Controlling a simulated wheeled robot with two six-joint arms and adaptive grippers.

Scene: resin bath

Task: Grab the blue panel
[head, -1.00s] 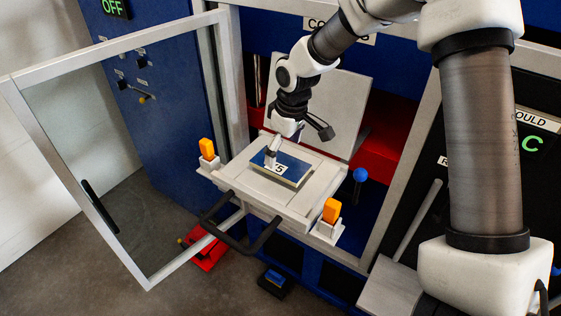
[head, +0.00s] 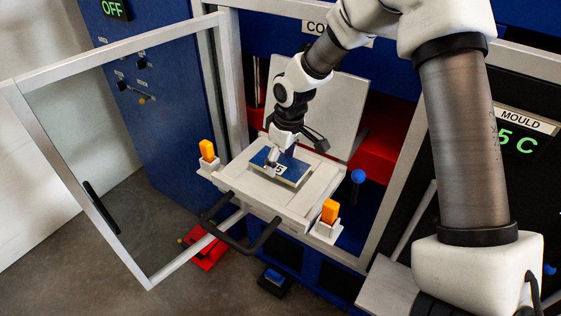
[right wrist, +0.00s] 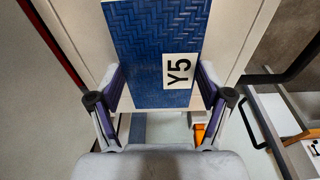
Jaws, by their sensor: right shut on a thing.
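The blue panel (head: 282,165) has a woven texture and a white Y5 label. It lies in the light-coloured tray (head: 244,196) in the head view. It also fills the upper middle of the right wrist view (right wrist: 145,60). My right gripper (head: 273,160) is over the panel's near left part in the head view. In the right wrist view its fingers (right wrist: 160,92) stand on both side edges of the panel, shut on it near the label. My left gripper is out of view.
Orange blocks stand in white holders at the tray's left (head: 207,151) and right (head: 330,212) corners. A black handle (head: 245,240) sticks out in front. A framed glass door (head: 120,150) stands open at left. A tilted grey plate (head: 318,108) is behind the tray.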

